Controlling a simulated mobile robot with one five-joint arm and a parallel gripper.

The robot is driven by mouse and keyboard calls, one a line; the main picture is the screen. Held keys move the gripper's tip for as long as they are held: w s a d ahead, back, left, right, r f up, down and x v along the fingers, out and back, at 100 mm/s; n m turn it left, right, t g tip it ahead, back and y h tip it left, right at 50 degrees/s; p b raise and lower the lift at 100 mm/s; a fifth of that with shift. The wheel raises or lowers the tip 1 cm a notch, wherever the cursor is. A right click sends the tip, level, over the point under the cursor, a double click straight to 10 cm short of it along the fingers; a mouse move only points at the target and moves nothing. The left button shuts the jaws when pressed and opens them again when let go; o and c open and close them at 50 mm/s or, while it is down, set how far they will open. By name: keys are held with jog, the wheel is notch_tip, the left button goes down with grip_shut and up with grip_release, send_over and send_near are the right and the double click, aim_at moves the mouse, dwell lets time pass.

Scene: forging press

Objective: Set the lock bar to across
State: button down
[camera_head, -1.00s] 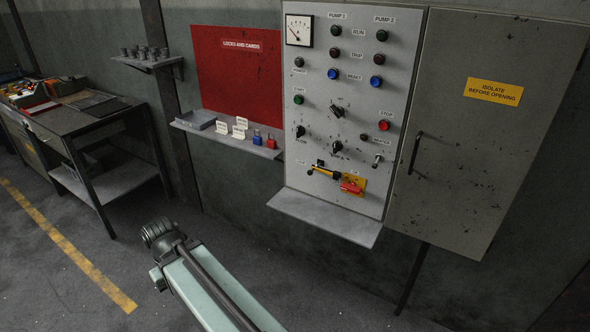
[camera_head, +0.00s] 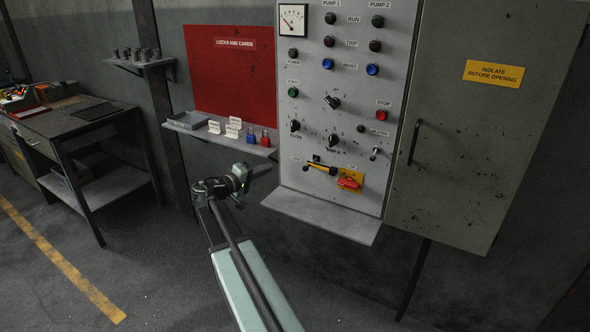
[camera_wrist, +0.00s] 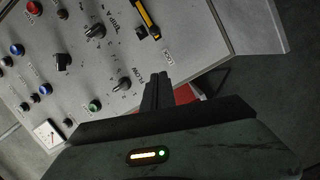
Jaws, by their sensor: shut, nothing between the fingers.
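The lock bar (camera_head: 320,167) is a slim yellow bar low on the grey control panel. It lies nearly level, left of a red handle (camera_head: 348,183) on a yellow plate. In the wrist view the yellow bar (camera_wrist: 148,18) shows at the top edge, close to a LOCK label, with part of it cut off. My gripper (camera_head: 264,169) is at the panel's lower left side, left of the bar and apart from it. Its closed, empty fingers (camera_wrist: 157,88) point toward the panel in the wrist view.
A ledge (camera_head: 320,215) juts out below the panel. A small shelf (camera_head: 200,131) with cards and blue and red padlocks is close by my gripper at the left. Knobs and buttons sit above the bar. A grey cabinet (camera_head: 470,150) stands at the right.

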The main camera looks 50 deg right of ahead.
jog(key=s+d+f+b, duration=0.2)
jog(key=s+d, duration=0.1)
jog(key=d, duration=0.7)
jog(key=shift+s+d, duration=0.35)
jog(key=shift+d, duration=0.05)
jog(key=shift+s, duration=0.1)
